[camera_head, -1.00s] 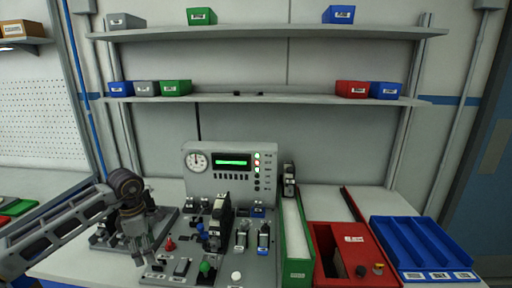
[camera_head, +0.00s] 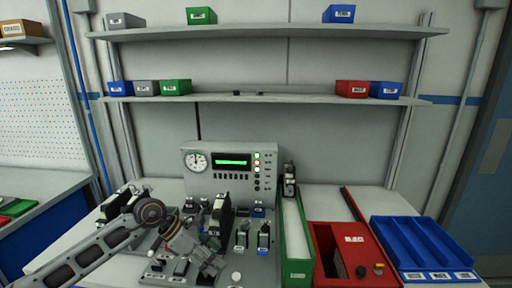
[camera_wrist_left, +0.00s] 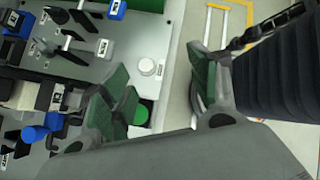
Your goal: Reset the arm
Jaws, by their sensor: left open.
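My left arm comes in from the left, and its gripper (camera_head: 208,268) hangs over the front of the grey control panel (camera_head: 160,281). In the left wrist view my left gripper (camera_wrist_left: 158,88) is open, its two green-padded fingers apart with nothing between them that I can see held. A white round button (camera_wrist_left: 148,66) shows between the fingers, on the panel below. The head view shows this white button (camera_head: 236,276) right of the gripper. My right gripper is out of view.
An upright console (camera_head: 230,178) with a gauge and lit green display stands behind the panel. To the right are a green-edged tray (camera_head: 297,268), a red bin (camera_head: 350,270) and a blue divided tray (camera_head: 425,245). Shelves with small bins span the wall above.

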